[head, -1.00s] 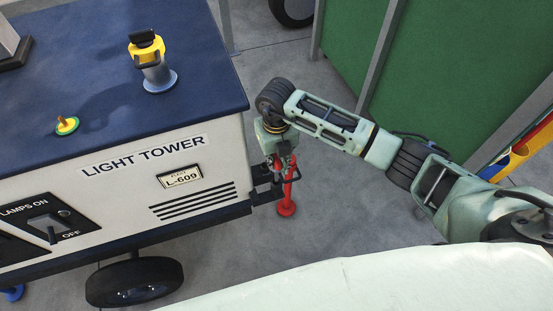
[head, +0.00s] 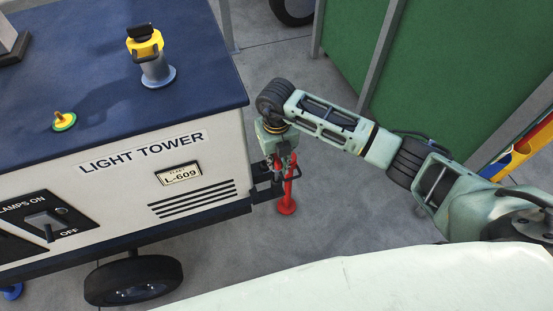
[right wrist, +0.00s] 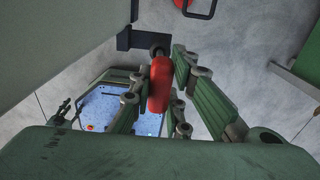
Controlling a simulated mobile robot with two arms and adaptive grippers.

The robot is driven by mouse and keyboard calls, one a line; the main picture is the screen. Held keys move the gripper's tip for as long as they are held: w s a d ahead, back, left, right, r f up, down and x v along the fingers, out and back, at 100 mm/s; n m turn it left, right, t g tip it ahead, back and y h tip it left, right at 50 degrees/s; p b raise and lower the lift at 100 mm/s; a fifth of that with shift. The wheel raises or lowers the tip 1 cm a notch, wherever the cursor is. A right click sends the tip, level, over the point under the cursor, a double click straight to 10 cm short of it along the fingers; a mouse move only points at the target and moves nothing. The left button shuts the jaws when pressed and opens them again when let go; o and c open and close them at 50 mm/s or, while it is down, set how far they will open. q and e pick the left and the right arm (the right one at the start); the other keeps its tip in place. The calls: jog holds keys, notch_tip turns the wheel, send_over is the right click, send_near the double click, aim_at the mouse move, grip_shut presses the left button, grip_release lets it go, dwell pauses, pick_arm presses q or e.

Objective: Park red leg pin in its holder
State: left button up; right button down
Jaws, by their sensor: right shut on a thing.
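My left gripper is not in view.
The light tower (head: 120,185) fills the left side. A dark bracket (head: 264,188) juts from its corner close to my gripper. A green container wall (head: 440,80) stands behind my right arm. Bare grey floor lies between them.

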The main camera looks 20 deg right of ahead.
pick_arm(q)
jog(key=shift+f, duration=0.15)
pick_arm(e)
jog(key=shift+f, duration=0.15)
jog(key=shift+f, duration=0.15)
jog(key=shift+f+b, duration=0.4)
jog(key=shift+b, duration=0.1)
jog(key=shift+f, duration=0.25)
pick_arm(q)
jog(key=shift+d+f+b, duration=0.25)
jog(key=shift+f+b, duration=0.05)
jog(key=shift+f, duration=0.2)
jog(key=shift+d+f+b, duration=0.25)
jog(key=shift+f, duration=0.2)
pick_arm(e)
jog(key=shift+f, duration=0.5)
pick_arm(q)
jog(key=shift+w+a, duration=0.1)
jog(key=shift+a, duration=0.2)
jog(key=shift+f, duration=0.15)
pick_arm(e)
jog(key=shift+f, duration=0.2)
pick_arm(q)
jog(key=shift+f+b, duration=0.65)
jog(key=shift+b, duration=0.2)
pick_arm(e)
jog(key=shift+f, duration=0.85)
